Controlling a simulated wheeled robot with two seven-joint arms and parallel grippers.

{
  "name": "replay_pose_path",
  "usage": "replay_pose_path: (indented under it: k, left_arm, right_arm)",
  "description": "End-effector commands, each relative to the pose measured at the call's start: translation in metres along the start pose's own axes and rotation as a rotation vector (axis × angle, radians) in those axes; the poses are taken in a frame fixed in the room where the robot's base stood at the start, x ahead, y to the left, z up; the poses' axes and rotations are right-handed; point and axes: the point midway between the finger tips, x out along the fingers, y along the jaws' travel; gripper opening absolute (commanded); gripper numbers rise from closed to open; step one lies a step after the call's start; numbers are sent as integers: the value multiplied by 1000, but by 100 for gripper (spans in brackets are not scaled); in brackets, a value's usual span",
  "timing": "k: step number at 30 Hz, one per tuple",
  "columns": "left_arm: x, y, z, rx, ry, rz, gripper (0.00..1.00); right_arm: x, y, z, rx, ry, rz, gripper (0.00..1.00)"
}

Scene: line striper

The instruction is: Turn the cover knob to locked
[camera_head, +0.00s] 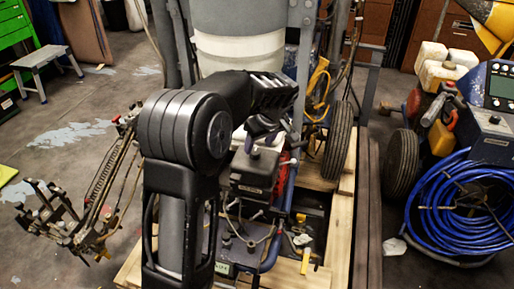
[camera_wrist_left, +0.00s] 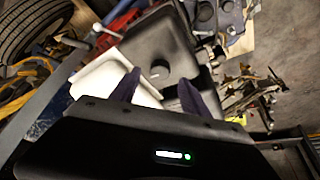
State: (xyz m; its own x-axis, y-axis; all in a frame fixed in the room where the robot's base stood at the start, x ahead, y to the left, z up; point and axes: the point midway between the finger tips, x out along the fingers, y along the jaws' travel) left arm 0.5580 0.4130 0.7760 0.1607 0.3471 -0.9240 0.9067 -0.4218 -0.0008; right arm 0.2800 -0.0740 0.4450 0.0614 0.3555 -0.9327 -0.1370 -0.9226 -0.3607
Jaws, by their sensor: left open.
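The cover knob (camera_wrist_left: 160,70) is a small round black knob on a dark box-like cover (camera_wrist_left: 150,45) in the left wrist view. In the head view the dark box (camera_head: 254,172) is on the striper, with the small knob (camera_head: 255,152) on its top. My left gripper (camera_head: 262,130) is just above and behind the box, partly hidden by my own arm. In the left wrist view its two dark purple fingers (camera_wrist_left: 157,88) are spread apart and empty, with the knob showing between and beyond their tips. Contact with the knob cannot be seen. My right gripper is not in view.
The striper has a black tire (camera_head: 338,140) and a white bucket (camera_head: 240,55) beside my arm. A metal spray arm (camera_head: 75,215) stands at left. A second machine with coiled blue hose (camera_head: 475,205) is at right. Open concrete floor lies at left.

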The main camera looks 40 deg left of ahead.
Motion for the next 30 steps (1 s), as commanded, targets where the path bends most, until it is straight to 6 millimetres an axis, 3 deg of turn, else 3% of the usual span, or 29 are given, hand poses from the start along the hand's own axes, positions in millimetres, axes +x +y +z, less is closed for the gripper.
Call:
replay_pose_path:
  k: [3,9,27,30]
  left_arm:
    - [-22,1,0,0,1,4,54]
    - [-38,0,0,-1,-1,1,54]
    - [-38,0,0,14,0,1,54]
    - [-38,9,-3,78,13,37,54]
  right_arm:
    - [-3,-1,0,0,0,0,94]
    - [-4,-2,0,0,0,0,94]
    - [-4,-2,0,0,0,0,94]
    - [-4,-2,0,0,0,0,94]
